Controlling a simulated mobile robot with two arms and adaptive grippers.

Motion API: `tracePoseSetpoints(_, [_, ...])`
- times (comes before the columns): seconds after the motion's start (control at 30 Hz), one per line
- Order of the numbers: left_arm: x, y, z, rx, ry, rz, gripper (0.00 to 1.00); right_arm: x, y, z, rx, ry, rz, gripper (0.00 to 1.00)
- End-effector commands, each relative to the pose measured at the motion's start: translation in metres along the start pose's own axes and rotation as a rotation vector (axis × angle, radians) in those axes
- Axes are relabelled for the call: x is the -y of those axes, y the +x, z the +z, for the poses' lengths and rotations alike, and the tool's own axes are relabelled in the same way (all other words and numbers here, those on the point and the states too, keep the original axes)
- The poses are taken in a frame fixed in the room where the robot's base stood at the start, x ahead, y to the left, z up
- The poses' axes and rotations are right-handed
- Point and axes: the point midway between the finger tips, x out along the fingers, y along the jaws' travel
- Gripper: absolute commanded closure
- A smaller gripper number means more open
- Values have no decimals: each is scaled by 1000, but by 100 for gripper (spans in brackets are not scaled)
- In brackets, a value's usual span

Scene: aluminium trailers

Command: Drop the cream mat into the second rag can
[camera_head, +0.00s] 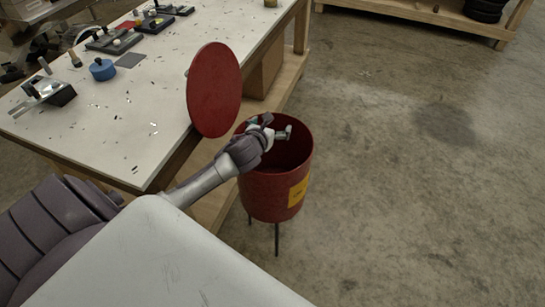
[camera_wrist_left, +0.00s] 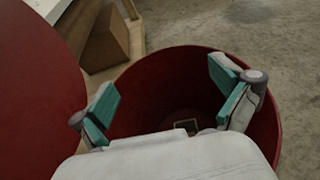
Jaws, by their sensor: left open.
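A red can (camera_head: 270,195) with a yellow label stands on thin legs beside the table, its round red lid (camera_head: 214,90) raised at its left. It is the only rag can in view. My left gripper (camera_head: 279,127) is over the can's mouth, open, with nothing between its fingers. In the left wrist view its teal pads (camera_wrist_left: 166,97) are spread wide above the red can's interior (camera_wrist_left: 165,95). A small square thing with a pale edge (camera_wrist_left: 208,122) shows low inside the can, partly hidden; I cannot tell whether it is the cream mat. My right gripper is not in view.
A white-topped table (camera_head: 110,120) carries a blue round item (camera_head: 102,69), a grey square (camera_head: 130,60), several tools and scattered bits. A cardboard box (camera_head: 265,72) sits on its lower shelf. The concrete floor (camera_head: 400,170) to the right is clear.

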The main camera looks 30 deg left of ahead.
Motion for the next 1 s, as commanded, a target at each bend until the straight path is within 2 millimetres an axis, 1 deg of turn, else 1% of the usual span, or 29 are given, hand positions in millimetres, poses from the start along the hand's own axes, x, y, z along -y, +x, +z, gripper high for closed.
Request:
tracePoseSetpoints(0.03, [0,-11,-1,-1,3,-2,0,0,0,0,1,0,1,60])
tracePoseSetpoints(0.1, [0,-26,-1,-1,4,-2,0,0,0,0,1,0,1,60])
tracePoseSetpoints(0.3, [0,-69,-1,-1,3,-3,0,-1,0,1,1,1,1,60])
tracePoseSetpoints(0.4, [0,-85,0,0,2,-1,0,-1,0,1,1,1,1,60])
tracePoseSetpoints(0.5, [0,-95,-1,-1,1,-1,0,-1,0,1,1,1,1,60])
tracePoseSetpoints(0.63, [0,-102,0,0,0,-1,0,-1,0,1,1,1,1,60])
tracePoseSetpoints(1.0, [0,-102,0,0,0,0,0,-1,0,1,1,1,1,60])
